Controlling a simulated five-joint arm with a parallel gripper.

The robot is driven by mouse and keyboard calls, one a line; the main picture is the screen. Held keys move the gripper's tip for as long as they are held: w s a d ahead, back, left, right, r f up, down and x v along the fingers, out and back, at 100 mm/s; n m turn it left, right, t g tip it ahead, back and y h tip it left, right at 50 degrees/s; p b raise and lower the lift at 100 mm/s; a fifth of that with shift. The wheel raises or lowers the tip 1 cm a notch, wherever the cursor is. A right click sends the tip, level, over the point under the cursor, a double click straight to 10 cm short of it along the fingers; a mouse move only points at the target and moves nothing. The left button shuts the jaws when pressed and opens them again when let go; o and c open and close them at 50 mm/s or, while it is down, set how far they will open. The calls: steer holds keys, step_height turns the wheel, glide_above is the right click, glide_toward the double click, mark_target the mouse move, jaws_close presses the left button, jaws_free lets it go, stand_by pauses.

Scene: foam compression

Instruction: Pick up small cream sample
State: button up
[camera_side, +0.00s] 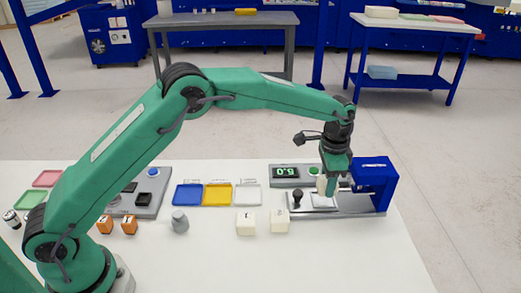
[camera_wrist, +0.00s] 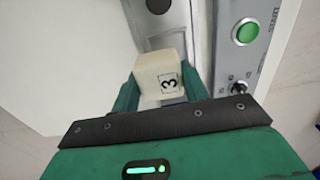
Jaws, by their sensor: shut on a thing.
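A small cream cube (camera_wrist: 160,72) marked "3" sits between the two green fingers of my gripper (camera_wrist: 160,95) in the wrist view. The fingers are shut on it. In the side view my gripper (camera_side: 327,187) points down over the metal base of the press, with part of the cream cube (camera_side: 321,185) showing at its left. I cannot tell whether the cube touches the plate. Two more cream cubes, one on the left (camera_side: 246,224) and one on the right (camera_side: 280,221), stand on the white table.
The blue press body (camera_side: 374,178) stands just right of my gripper. A display box (camera_side: 287,174) lies behind it. Blue (camera_side: 186,194), yellow (camera_side: 217,194) and white (camera_side: 247,194) trays, a grey weight (camera_side: 180,222) and orange blocks (camera_side: 129,225) are to the left. The front right tabletop is clear.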

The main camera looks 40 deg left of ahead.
steer(key=s+d+r, duration=0.6)
steer(key=s, duration=0.1)
steer(key=shift+s+d, duration=0.3)
steer(key=shift+s, duration=0.1)
stand_by(0.3)
steer(key=s+a+n, duration=0.2)
steer(key=s+a, duration=0.1)
steer(key=a, duration=0.4)
steer(key=s+a+n, duration=0.2)
steer(key=a, duration=0.6)
steer(key=s+a+f+n, duration=0.2)
steer(key=s+a+n, duration=0.3)
steer(key=s+a, duration=0.75)
glide_above(188, 196)
step_height(188, 196, down, 7)
steer(key=shift+f, duration=2)
steer(key=shift+f, duration=0.1)
